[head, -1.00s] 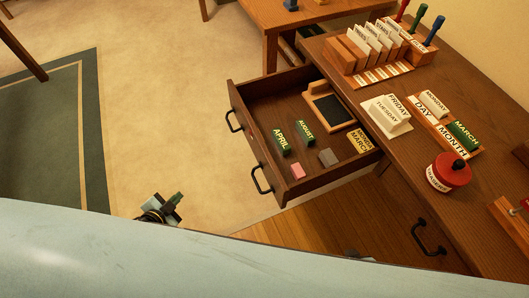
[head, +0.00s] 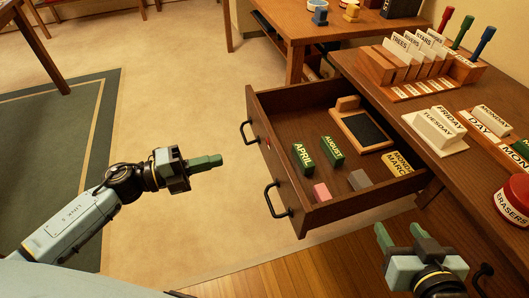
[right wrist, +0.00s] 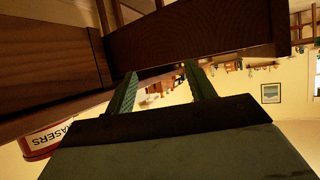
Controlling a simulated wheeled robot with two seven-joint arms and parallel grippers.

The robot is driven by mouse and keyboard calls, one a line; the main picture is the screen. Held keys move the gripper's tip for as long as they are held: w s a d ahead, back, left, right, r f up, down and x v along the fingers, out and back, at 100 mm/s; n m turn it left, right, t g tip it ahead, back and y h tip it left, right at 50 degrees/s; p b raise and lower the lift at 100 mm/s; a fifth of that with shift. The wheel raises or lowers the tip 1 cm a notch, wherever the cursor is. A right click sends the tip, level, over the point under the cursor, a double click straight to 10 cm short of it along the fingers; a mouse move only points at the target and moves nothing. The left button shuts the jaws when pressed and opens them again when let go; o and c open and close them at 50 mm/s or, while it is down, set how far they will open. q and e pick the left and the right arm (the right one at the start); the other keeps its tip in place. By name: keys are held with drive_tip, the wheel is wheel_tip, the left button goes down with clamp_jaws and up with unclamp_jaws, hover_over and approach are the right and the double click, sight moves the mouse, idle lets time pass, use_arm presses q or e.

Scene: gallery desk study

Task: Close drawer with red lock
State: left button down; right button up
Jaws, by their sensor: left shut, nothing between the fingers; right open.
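A dark wooden drawer (head: 340,207) is pulled out of the desk. Its front has two black handles (head: 277,199); a small reddish spot (head: 267,145) sits between them, too small to identify surely as a red lock. My left gripper (head: 207,162) is shut and empty, left of the drawer front and apart from it, pointing right. My right gripper (head: 400,234) is open and empty beside the drawer's near side, by the desk front. In the right wrist view its two green fingers (right wrist: 162,84) are spread beneath dark wooden panels.
The drawer holds APRIL (head: 302,157) and AUGUST (head: 332,148) blocks, a pink block (head: 321,192), a grey block (head: 358,180) and a framed slate (head: 361,131). Card racks and an eraser tub (head: 515,201) stand on the desktop (head: 400,65). Floor left of the drawer is clear.

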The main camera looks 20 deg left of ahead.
sight(273, 146)
use_arm(q)
drive_tip(key=b+x, duration=0.2)
drive_tip(key=x, duration=0.8)
drive_tip(key=shift+w+d+f, duration=0.1)
drive_tip(key=shift+w+d, duration=0.05)
drive_tip(key=shift+w, duration=0.05)
drive_tip(key=shift+w+d, duration=0.35)
drive_tip(key=shift+d, duration=0.2)
use_arm(e)
wheel_tip(273, 146, up, 10)
drive_tip(key=w+a+t+y, duration=0.2)
drive_tip(key=t, duration=0.5)
drive_tip(key=shift+a+y, duration=0.35)
drive_tip(key=shift+y, duration=0.05)
drive_tip(key=shift+w+r, duration=0.1)
